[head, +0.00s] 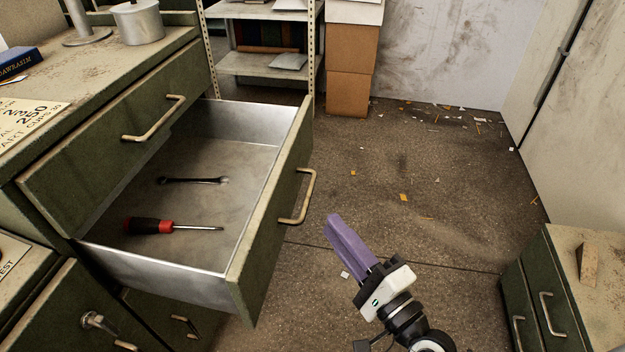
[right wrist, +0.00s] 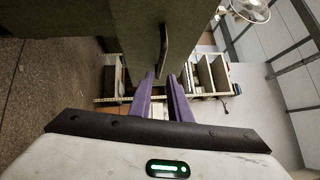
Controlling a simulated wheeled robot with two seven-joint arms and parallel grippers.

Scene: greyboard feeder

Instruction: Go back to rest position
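My right gripper (head: 335,222) has purple fingers and hangs over the floor, to the right of the open drawer (head: 258,225). In the right wrist view its two fingers (right wrist: 164,80) stand apart with a gap between them, so it is open and empty. The drawer's handle (head: 307,196) is up and left of the fingertips in the head view and looks clear of them. It also shows ahead of the fingers in the right wrist view (right wrist: 163,52). My left gripper is in neither view.
The pulled-out drawer holds a screwdriver (head: 160,226) and a wrench (head: 192,181). A green cabinet with a block (head: 588,264) on top stands at the lower right. Shelves and cardboard boxes (head: 349,75) are at the back. The middle floor (head: 400,170) is free apart from small scraps.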

